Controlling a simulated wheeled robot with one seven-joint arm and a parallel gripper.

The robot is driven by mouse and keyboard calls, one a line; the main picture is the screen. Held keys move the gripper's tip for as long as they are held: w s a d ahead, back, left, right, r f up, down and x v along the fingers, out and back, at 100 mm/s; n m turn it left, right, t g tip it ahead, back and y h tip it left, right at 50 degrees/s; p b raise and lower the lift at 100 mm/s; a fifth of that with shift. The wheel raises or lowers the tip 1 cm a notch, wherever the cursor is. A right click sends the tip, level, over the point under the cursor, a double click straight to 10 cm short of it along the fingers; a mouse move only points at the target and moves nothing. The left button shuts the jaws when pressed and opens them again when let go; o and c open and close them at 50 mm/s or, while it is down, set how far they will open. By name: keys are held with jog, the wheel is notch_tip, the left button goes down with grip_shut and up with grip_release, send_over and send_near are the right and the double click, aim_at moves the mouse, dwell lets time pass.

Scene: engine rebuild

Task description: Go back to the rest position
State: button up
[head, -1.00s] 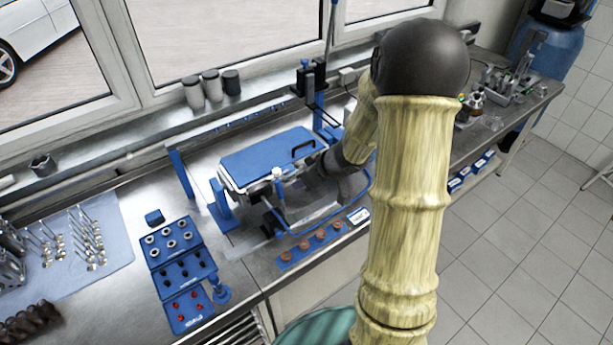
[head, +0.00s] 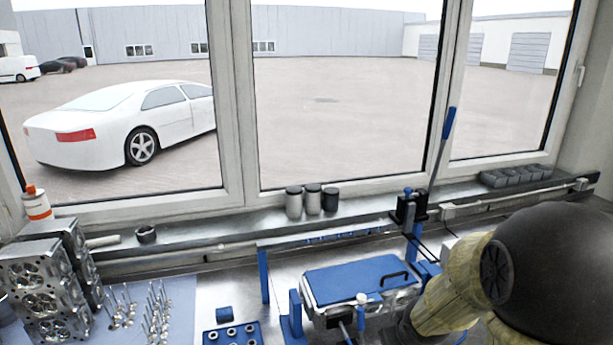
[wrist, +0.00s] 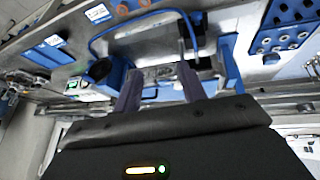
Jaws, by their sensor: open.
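My gripper (wrist: 158,92) shows in the wrist view with its two dark fingers apart and nothing between them. Past the fingertips is the engine fixture with its blue frame (wrist: 100,48). In the head view my arm comes in from the lower right and reaches toward the right side of the fixture, which has a blue cover plate (head: 350,280) with a black handle. My gripper itself is out of the head view. I cannot tell from the wrist view how far the fingers are from the fixture.
Cylinder heads (head: 45,275) and several valves (head: 155,310) lie at the left of the bench. A blue parts tray (head: 232,334) is left of the fixture, also seen in the wrist view (wrist: 285,38). Three canisters (head: 312,201) stand on the window sill (head: 230,240).

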jog(key=s+a+f+m+g+b, duration=0.2)
jog(key=s+a, duration=0.3)
jog(key=s, duration=0.6)
jog(key=shift+f+g+y+b, duration=0.3)
jog(key=shift+f+g+b, duration=0.2)
jog(key=shift+b, duration=0.15)
